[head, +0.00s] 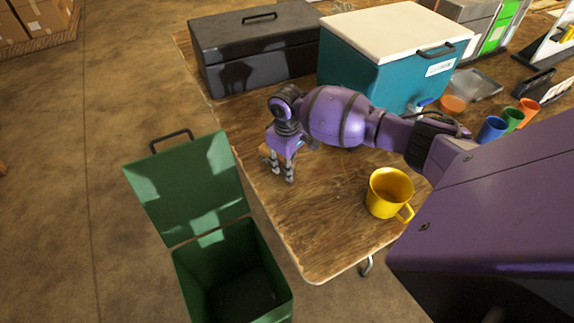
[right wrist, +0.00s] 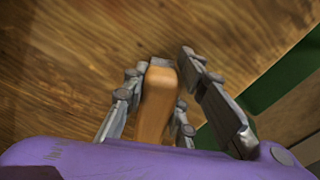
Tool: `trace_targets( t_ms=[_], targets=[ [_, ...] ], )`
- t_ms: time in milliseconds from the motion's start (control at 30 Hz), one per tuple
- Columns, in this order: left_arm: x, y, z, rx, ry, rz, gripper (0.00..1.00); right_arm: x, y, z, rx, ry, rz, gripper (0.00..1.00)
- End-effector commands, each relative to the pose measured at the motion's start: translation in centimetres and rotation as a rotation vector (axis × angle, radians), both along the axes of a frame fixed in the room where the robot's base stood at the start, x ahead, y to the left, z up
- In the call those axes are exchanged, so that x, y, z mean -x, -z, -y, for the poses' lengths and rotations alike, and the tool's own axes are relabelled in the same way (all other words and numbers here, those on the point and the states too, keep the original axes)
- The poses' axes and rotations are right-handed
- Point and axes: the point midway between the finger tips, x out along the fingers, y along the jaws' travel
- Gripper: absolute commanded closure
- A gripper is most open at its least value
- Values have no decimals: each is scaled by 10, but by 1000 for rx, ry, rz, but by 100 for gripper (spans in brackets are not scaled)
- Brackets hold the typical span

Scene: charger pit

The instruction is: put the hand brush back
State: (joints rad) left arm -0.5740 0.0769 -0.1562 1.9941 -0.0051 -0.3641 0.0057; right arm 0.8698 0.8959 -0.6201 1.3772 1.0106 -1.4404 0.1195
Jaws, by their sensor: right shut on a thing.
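My right gripper (head: 284,173) is low over the wooden table, near its left edge. In the right wrist view its fingers (right wrist: 165,90) are closed around a smooth wooden piece, which looks like the handle of the hand brush (right wrist: 156,100). In the head view only a small tan bit of the brush (head: 265,153) shows beside the fingers. The bristles are hidden, and I cannot tell whether the brush touches the table. My left gripper is out of view.
A green bin (head: 184,258) with its lid open stands left of the table (head: 315,235). A yellow mug (head: 384,202) is right of the gripper. Behind stand a dark toolbox (head: 262,68) and a teal cooler (head: 365,84). Coloured cups (head: 491,129) stand at right.

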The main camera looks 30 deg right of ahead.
Motion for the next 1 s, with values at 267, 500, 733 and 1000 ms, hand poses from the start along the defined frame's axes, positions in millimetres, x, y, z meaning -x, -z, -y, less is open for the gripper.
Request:
trace_targets(
  t_ms=[267,500,733,1000],
  targets=[
    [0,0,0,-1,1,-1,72,0,2,0,-1,0,-1,56],
    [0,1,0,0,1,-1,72,0,0,0,0,0,-1,56],
    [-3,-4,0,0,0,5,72,-1,-32,1,0,1,4,56],
    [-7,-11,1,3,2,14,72,-1,-90,0,0,0,3,56]
  ],
)
